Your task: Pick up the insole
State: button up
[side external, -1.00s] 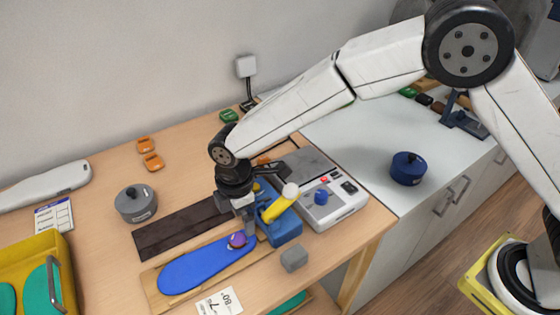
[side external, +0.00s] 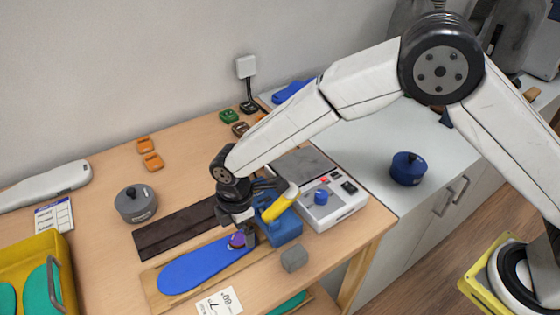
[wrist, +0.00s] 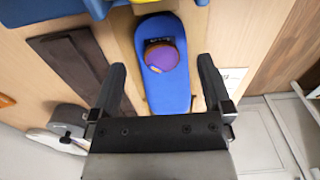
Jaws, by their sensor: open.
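The blue insole (side external: 200,268) lies flat on a light wooden board (side external: 152,290) at the front of the table. A round purple and orange piece (side external: 237,240) sits on its right end; in the wrist view this piece (wrist: 161,56) lies near the top of the insole (wrist: 168,93). My gripper (side external: 245,238) is over that right end, largely hidden by the wrist in the side view. In the wrist view my gripper (wrist: 162,75) is open, its two black fingers on either side of the insole, with nothing between them that I can see gripped.
A blue press with a yellow handle (side external: 280,206) stands close to my gripper, beside a white control box (side external: 330,203). A grey block (side external: 294,258), a dark strip (side external: 165,234), a grey pot (side external: 136,204) and a yellow crate (side external: 22,251) are around the board.

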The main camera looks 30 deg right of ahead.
aim_at(242, 235)
jog(key=shift+f, duration=2)
jog(key=c, duration=1)
